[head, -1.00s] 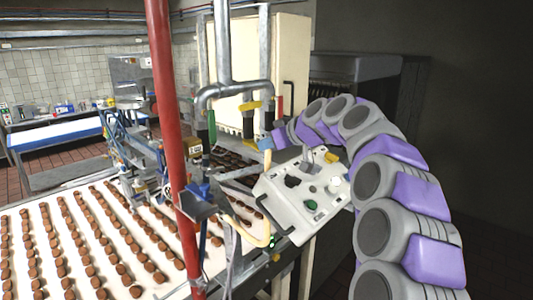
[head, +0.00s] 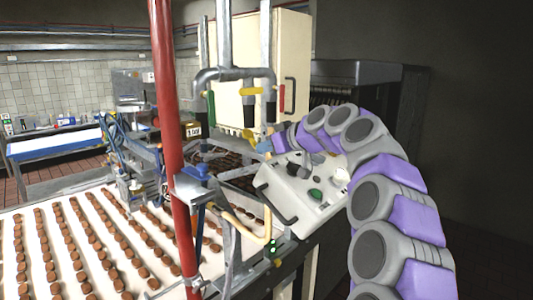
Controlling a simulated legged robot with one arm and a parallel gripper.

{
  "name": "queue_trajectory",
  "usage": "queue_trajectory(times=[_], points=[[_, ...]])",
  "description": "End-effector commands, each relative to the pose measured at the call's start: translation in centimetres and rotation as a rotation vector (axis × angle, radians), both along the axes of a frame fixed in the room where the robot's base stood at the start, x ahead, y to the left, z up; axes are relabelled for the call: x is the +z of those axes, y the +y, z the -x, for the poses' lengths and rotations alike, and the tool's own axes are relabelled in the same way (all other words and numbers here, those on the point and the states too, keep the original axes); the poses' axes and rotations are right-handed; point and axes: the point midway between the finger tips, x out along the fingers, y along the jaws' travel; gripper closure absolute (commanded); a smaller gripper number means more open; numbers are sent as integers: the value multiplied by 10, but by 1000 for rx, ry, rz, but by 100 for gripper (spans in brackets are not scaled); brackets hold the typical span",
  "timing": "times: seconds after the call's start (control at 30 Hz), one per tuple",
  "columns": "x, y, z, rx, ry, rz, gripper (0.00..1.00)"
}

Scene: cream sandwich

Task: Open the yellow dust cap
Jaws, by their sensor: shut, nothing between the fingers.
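My gripper (head: 264,145) is at the far end of my purple and grey arm, small in the picture, above the back left of a white control box. Its fingers are shut with nothing seen between them. Several yellow parts show near it. A small yellow piece (head: 249,134) is just left of and above the gripper. I cannot tell for certain which is the dust cap. Contact between gripper and yellow piece is too small to tell.
The control box (head: 293,196) with knobs and a black handle stands below the gripper. A red post (head: 168,120) rises left of it. Grey pipes (head: 235,73) hang above, before a cream cabinet (head: 290,50). A conveyor (head: 30,205) with rows of brown biscuits lies at left.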

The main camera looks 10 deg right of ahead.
Motion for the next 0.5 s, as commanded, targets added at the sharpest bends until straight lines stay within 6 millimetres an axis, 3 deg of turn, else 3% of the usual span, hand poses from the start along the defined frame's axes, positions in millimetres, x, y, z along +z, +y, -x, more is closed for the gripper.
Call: queue_trajectory(times=[0.5], points=[[-4, 2, -2, 2, -37, -27, 100]])
